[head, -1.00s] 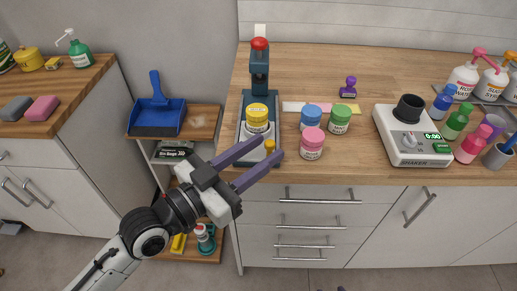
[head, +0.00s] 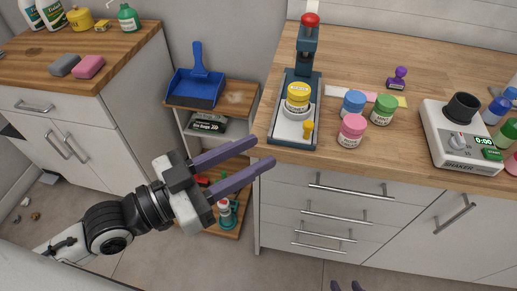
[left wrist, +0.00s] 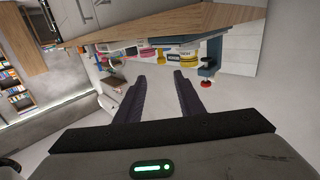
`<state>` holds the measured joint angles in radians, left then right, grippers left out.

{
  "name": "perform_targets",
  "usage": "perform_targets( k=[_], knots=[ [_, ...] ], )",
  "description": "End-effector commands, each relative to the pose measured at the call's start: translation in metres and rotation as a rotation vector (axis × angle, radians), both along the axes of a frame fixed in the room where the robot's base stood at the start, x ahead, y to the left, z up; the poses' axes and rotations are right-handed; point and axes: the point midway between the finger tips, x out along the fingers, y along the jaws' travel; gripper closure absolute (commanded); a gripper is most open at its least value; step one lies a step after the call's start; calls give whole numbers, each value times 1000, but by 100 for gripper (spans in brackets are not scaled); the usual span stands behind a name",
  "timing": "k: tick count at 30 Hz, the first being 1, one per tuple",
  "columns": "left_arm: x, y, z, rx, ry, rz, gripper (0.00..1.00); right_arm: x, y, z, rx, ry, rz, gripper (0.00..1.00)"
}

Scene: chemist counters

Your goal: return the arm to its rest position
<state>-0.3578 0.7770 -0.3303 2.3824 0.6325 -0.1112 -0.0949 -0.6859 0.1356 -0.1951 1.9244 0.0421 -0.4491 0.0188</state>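My left gripper (head: 240,160) is open and empty, in front of the gap between the two counters. Its two purple fingers are apart and point right, left of the drawers; they also show in the left wrist view (left wrist: 160,82) with nothing between them. The tips of my right gripper (head: 347,287) just show at the bottom edge of the head view; the rest is out of frame.
A dark press (head: 302,72) holding a yellow jar (head: 298,95) stands at the counter's left end. Pink (head: 351,130), blue (head: 353,102) and green (head: 382,108) jars and a shaker (head: 455,140) stand right of it. A low shelf (head: 238,97) holds a blue dustpan (head: 195,85).

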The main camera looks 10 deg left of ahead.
Motion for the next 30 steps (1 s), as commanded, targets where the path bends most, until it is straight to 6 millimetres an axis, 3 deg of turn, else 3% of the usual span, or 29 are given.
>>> perform_targets(
  k=[13,17,20,23,27,30],
  knots=[
    [0,0,0,1,1,1,65,0,1,1,2,-1,0,65],
    [6,6,-20,13,34,38,65,0,1,1,2,0,-1,65],
    [12,17,-61,44,109,114,65,0,1,1,2,0,-1,65],
    [11,33,-123,95,229,215,65,0,1,1,3,0,-2,65],
    [-15,53,-219,179,436,348,65,0,1,0,3,0,-2,65],
    [-44,61,-273,232,568,413,65,0,1,0,3,1,-1,65]
  ],
)
